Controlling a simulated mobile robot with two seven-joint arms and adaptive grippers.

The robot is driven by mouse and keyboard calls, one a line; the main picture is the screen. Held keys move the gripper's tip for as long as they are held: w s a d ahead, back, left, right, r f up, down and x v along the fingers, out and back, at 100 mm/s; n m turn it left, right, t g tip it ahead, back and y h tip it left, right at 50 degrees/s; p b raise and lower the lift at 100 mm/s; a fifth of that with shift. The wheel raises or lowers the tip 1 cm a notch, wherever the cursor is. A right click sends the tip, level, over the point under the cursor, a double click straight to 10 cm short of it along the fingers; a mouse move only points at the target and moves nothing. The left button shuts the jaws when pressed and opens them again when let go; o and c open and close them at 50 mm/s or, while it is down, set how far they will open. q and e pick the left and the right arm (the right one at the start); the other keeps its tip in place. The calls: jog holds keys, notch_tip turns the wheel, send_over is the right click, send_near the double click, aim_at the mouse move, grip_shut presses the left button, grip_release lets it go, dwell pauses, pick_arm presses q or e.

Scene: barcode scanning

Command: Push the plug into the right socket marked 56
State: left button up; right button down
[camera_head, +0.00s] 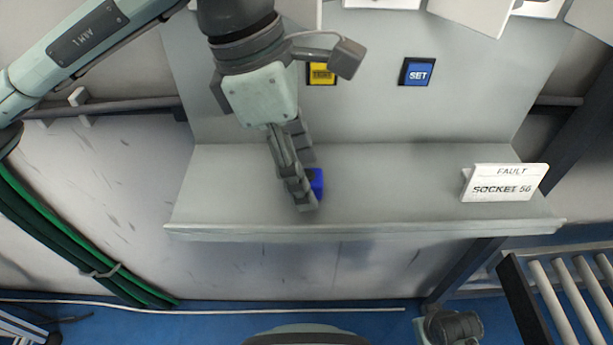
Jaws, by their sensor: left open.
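A blue object (318,181), perhaps the plug, rests on the grey shelf (400,190), largely hidden behind my left gripper. My left gripper (303,196) points down with its fingers open right at the blue object. I cannot tell whether they touch it. A white sign (505,184) reading FAULT, SOCKET 56 stands at the right end of the shelf.
White panels (468,14) are cut off at the top. The shelf between the blue object and the sign is clear. A roller conveyor (566,290) stands at lower right.

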pick_arm(q)
jog(key=shift+f, duration=0.1)
jog(key=c, duration=1.1)
jog(key=shift+c, duration=0.3)
pick_arm(e)
jog(key=shift+r, duration=0.1)
